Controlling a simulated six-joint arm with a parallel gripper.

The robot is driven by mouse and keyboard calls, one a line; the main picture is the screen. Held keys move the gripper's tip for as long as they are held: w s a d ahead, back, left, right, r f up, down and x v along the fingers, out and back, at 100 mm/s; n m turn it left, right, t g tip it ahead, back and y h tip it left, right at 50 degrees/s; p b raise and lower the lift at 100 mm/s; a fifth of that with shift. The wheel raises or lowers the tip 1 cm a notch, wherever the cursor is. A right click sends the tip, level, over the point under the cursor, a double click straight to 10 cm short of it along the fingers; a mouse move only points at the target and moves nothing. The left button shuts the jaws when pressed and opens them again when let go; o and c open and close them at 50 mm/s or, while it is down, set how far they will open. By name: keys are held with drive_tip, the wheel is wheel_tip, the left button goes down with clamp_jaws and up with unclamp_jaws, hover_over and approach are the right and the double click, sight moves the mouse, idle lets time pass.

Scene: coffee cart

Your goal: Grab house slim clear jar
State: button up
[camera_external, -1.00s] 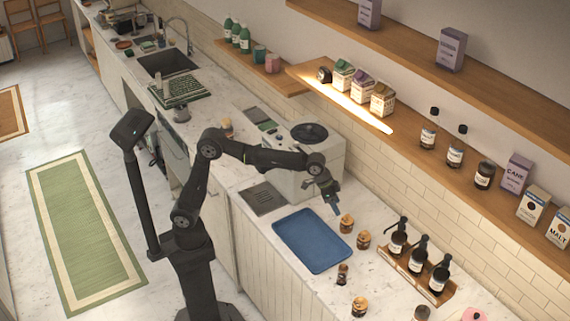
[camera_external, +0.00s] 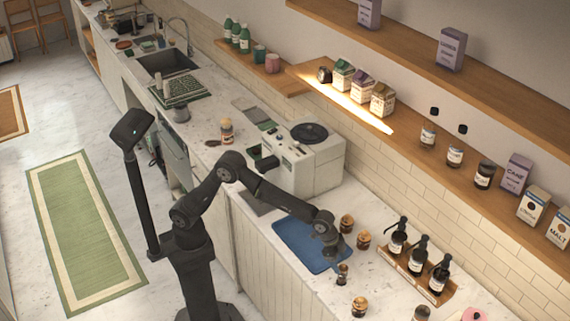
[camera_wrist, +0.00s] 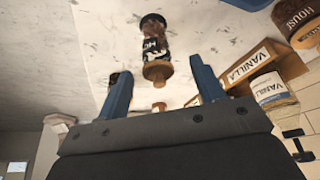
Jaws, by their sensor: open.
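A slim clear jar with a dark label (camera_wrist: 155,45) stands ahead of my gripper (camera_wrist: 158,68) in the wrist view. Its label lettering is only partly readable and seems to start "HO". In the external view the slim jar (camera_external: 343,274) stands on the counter just off the blue tray's near right corner. My gripper (camera_external: 329,248) is low over the right part of the tray, close to this jar. Its two blue fingers are apart, with the jar in line with the gap. I cannot tell whether the jar is between the tips.
Blue tray (camera_external: 297,250) lies under my forearm. Wider jars stand nearby: two behind, (camera_external: 347,223) and (camera_external: 363,239), and one in front (camera_external: 359,306). A wooden rack (camera_external: 408,264) of dark bottles is at right; its label reads "VANILLA" in the wrist view.

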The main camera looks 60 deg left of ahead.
sight(342, 275)
drive_tip(key=shift+d+x, duration=0.15)
drive_tip(key=shift+x, duration=1.55)
drive_tip(key=shift+d+x, duration=0.1)
drive_tip(key=shift+x, duration=1.55)
drive_tip(key=shift+s, duration=0.15)
clamp_jaws()
drive_tip(key=shift+r, duration=0.1)
